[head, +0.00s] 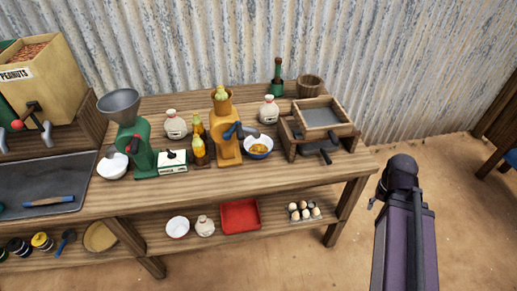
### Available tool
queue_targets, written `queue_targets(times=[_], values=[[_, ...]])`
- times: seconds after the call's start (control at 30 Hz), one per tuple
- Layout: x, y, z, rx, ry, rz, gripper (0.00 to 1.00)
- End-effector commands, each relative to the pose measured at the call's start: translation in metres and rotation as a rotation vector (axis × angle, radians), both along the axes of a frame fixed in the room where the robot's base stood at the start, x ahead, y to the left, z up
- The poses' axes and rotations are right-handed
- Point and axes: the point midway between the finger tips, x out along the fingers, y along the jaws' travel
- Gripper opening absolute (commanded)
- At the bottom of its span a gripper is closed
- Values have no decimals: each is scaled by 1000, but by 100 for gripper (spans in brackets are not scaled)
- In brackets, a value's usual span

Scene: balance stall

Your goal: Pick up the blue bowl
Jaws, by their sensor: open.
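My gripper is not in view. Only a purple and black part of my arm shows at the right, off the table's right end and well apart from the bowl.
A wooden sifter box (322,115) stands close right of the bowl. A white jar (268,110) is behind it. A green mill (141,150), a white bowl (112,166) and bottles (199,145) stand left. The lower shelf holds a red tray (240,215) and eggs (304,210). The table front before the bowl is clear.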

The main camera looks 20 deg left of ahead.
Motion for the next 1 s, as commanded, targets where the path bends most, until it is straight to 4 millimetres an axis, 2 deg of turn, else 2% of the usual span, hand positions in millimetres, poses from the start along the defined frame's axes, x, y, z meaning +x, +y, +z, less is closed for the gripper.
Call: queue_targets(times=[0.27, 0.47, 0.77, 1.0], values=[[1, 1, -1, -4, 0, 8, 45], [8, 10, -7, -41, -4, 75, 45], [33, 53, -23, -191, -16, 354, 45], [56, 98, -33, -355, -23, 636, 45]])
